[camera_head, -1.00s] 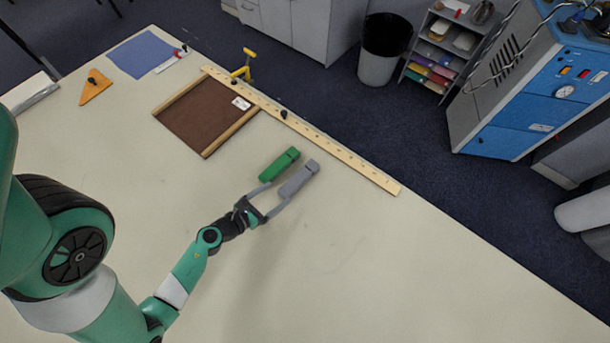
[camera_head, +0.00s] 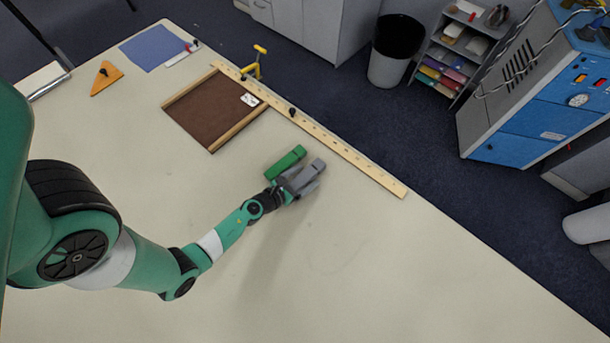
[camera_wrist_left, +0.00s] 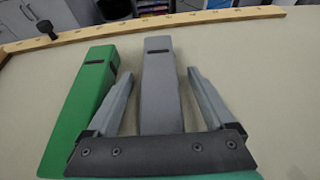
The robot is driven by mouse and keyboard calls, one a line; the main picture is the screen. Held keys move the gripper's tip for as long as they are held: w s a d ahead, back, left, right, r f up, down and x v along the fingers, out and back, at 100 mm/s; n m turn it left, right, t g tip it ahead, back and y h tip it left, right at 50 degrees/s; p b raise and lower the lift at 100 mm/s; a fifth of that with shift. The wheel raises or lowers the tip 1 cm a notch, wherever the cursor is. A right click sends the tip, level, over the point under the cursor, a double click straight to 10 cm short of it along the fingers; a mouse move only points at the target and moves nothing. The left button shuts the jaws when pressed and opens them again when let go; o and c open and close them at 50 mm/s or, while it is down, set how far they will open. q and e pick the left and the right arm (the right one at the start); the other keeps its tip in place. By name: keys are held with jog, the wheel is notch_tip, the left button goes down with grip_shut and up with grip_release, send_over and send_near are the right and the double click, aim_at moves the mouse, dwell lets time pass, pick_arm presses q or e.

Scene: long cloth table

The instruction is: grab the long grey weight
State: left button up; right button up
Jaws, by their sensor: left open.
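The long grey weight (camera_head: 306,175) lies on the table beside a green weight (camera_head: 286,160). In the left wrist view the grey weight (camera_wrist_left: 160,85) lies between the two open fingers of my left gripper (camera_wrist_left: 162,100), with a gap on each side. The green weight (camera_wrist_left: 88,100) is just left of the left finger, very close to it. In the head view my left gripper (camera_head: 297,184) is over the near part of the grey weight and partly hides it. My right gripper is not in view.
A wooden ruler (camera_head: 350,155) runs along the table's far edge beyond the weights. A brown framed board (camera_head: 212,112) lies to the left with a yellow clamp (camera_head: 257,62) behind it. The table (camera_head: 390,265) is clear to the right and in front.

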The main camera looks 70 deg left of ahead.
aim_at(304, 177)
pick_arm(q)
grip_shut()
dwell(0.3)
jog(key=shift+r, duration=0.25)
jog(key=shift+r+p, duration=0.65)
jog(key=shift+p, duration=0.1)
notch_tip(304, 177, up, 2)
jog(key=shift+r+p, duration=0.1)
jog(key=shift+p, duration=1)
jog(key=s+r+p, duration=0.2)
jog(key=s+d+r+p, duration=0.1)
jog(key=s+r, duration=0.1)
jog(key=r, duration=0.1)
jog(key=shift+d+p, duration=0.2)
jog(key=shift+p, duration=0.2)
jog(key=b+v, duration=0.1)
jog(key=v, duration=0.9)
jog(key=shift+s+a+r+b, duration=0.15)
jog(key=shift+s+r+b, duration=0.1)
jog(key=shift+s+b, duration=0.15)
